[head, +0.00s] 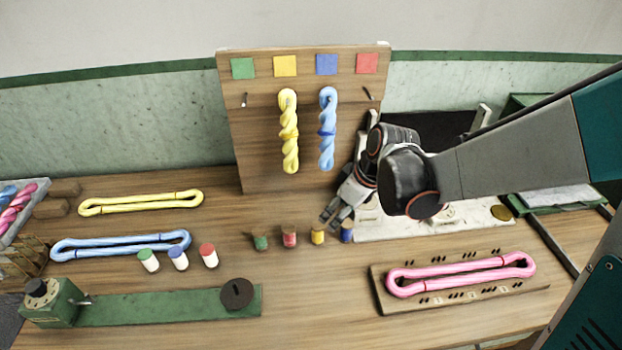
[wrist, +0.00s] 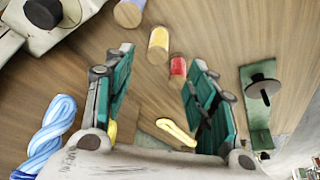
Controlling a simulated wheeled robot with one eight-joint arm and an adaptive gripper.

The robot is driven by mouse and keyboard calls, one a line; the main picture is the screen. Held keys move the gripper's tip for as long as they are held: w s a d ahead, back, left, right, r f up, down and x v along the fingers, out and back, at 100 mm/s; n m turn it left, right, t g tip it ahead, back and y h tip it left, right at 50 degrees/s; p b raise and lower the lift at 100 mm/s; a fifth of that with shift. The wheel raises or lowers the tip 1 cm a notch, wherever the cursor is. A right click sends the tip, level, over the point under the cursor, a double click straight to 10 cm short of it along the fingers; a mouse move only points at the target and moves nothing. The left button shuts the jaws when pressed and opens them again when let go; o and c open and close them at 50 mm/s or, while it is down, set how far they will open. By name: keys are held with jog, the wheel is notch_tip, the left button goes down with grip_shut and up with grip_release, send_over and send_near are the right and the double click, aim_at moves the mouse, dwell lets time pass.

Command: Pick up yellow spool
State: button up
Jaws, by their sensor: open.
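The yellow spool (head: 317,235) stands on the wooden table between a red spool (head: 289,238) and a blue spool (head: 346,231). My gripper (head: 334,218) hangs just above and behind the yellow and blue spools in the head view. In the wrist view, my gripper (wrist: 160,58) is open and empty, with its fingers spread wide. There the yellow spool (wrist: 158,44) shows beyond the gap between the fingertips, nearer the left finger. The red spool (wrist: 178,68) shows near the right finger. Neither finger visibly holds anything.
A green spool (head: 261,242) ends the row at left. Several white-bodied spools (head: 177,258) stand farther left. A wooden board (head: 240,150) with hanging yellow and blue skeins stands behind. A pink skein (head: 460,276) lies at front right. The table in front of the row is clear.

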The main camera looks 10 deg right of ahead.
aim_at(323, 228)
jog(key=b+x, duration=0.3)
jog(key=x, duration=0.5)
jog(key=shift+w+f, duration=0.2)
jog(key=shift+a+b+x, duration=0.15)
jog(key=shift+b+x, duration=0.6)
jog(key=shift+x, duration=0.65)
jog(key=shift+a+b+x, duration=0.15)
jog(key=shift+b+x, duration=0.55)
jog(key=shift+x, duration=0.7)
jog(key=shift+w+r, duration=0.1)
jog(key=shift+r, duration=0.05)
jog(key=shift+c, duration=0.3)
jog(key=c, duration=1.1)
